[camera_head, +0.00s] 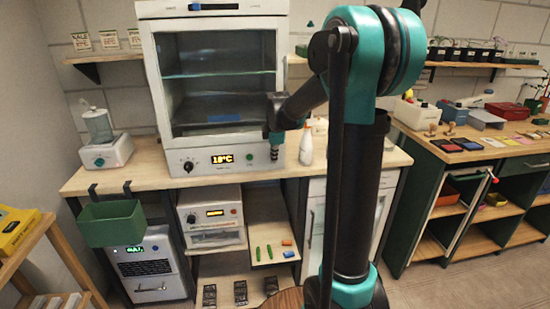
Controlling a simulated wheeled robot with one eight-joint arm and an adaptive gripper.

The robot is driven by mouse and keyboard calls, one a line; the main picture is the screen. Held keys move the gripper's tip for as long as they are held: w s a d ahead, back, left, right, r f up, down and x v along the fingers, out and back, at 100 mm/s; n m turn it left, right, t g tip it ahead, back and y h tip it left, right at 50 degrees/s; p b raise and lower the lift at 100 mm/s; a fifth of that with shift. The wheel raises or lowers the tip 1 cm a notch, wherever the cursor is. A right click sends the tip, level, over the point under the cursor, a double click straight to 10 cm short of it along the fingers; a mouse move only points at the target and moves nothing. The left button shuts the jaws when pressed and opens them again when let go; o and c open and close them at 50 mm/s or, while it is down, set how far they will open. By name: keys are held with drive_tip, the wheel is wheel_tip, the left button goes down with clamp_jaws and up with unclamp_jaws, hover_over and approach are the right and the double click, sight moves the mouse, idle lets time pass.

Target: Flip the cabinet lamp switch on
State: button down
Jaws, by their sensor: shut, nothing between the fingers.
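The cabinet (150,80) is a white glass-fronted box on the wooden bench. Its lower front panel carries a black knob (188,167), a lit display (222,159) reading about 18°C and a small green button (250,157). My gripper (275,154) is shut and empty, pointing down at the right end of this panel. It covers that part of the panel, and I cannot tell whether it touches it. I cannot make out the lamp switch; it may be hidden behind my gripper. The cabinet's inside looks dim, with shelves behind the glass.
A white bottle (306,146) stands on the bench just right of my gripper. A white device with a clear jar (103,140) stands at the left. A green bin (112,223) hangs from the bench's left front. My arm blocks the view right of centre.

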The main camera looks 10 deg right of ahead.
drive_tip(key=shift+w, duration=0.3)
drive_tip(key=shift+w+f, duration=0.15)
drive_tip(key=shift+w, duration=0.15)
idle(0.3)
drive_tip(key=shift+r, duration=0.8)
